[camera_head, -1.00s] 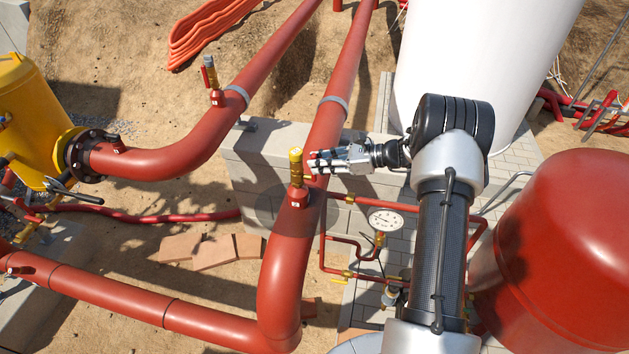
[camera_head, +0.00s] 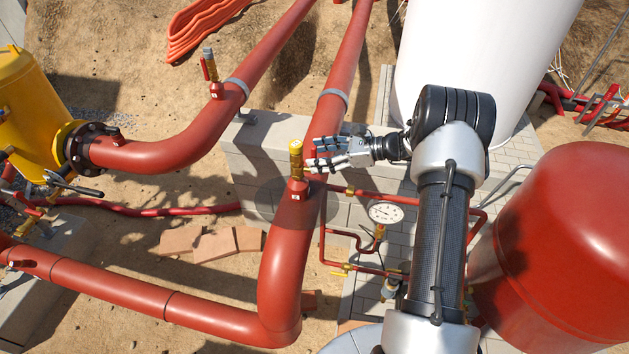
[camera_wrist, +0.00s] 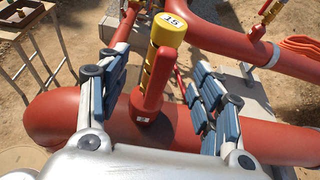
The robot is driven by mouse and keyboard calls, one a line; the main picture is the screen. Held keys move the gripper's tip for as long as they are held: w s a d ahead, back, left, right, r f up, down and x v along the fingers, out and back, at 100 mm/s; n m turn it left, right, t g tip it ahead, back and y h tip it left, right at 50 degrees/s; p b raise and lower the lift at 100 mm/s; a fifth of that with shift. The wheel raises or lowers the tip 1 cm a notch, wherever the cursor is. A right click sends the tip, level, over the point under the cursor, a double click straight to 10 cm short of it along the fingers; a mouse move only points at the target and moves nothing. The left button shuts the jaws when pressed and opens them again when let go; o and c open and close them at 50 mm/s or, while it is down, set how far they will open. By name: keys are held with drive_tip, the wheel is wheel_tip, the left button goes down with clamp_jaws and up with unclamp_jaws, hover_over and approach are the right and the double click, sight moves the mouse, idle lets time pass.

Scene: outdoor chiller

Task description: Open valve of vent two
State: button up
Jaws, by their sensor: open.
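A vent valve (camera_head: 296,160) with a yellow-brass body stands on the near red pipe. In the wrist view, its yellow cap (camera_wrist: 169,29) reads "15". A red lever handle (camera_wrist: 157,78) lies along the body on the side facing me. Its red base (camera_wrist: 141,112) carries a small white tag, too small to read surely. My gripper (camera_head: 313,153) is open and empty, just right of the valve. In the wrist view, the valve shows between the spread fingers of my gripper (camera_wrist: 155,100), with visible gaps on both sides. I see no contact.
A similar valve (camera_head: 209,72) stands on the other red pipe (camera_head: 165,156) at upper left. A pressure gauge (camera_head: 385,212) and thin red piping are below my gripper. A low block wall (camera_head: 255,150) runs behind the near pipe. A red tank (camera_head: 560,250) stands at right.

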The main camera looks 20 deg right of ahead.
drive_tip(key=shift+d, duration=0.1)
drive_tip(key=v, duration=0.6)
drive_tip(key=shift+s+d+r, duration=0.15)
drive_tip(key=shift+s+d, duration=0.1)
drive_tip(key=shift+s, duration=0.05)
drive_tip(key=v, duration=1.2)
drive_tip(key=s+a+f+n+g+h+b, duration=0.1)
drive_tip(key=s+a+n+g+h+b, duration=0.2)
drive_tip(key=a+n+b, duration=0.55)
drive_tip(key=s+a+f+n+g+h+b, duration=0.1)
drive_tip(key=s+a+n+g+h+b, duration=0.3)
drive_tip(key=a, duration=0.8)
drive_tip(key=s+a+f+n+t+h+b, duration=0.2)
drive_tip(key=s+f+n+b, duration=0.4)
drive_tip(key=s, duration=0.4)
drive_tip(key=s+a+f+n+t+h+b, duration=0.1)
drive_tip(key=s+a+f+n+h+b, duration=0.1)
drive_tip(key=s+a+f+n+b, duration=0.2)
drive_tip(key=s+f+n+b, duration=0.2)
drive_tip(key=s+f+b, duration=0.2)
drive_tip(key=s+b, duration=0.2)
drive_tip(key=shift+a+t+h, duration=0.3)
drive_tip(key=shift+a+t, duration=0.05)
drive_tip(key=shift+t, duration=0.05)
drive_tip(key=shift+s, duration=0.1)
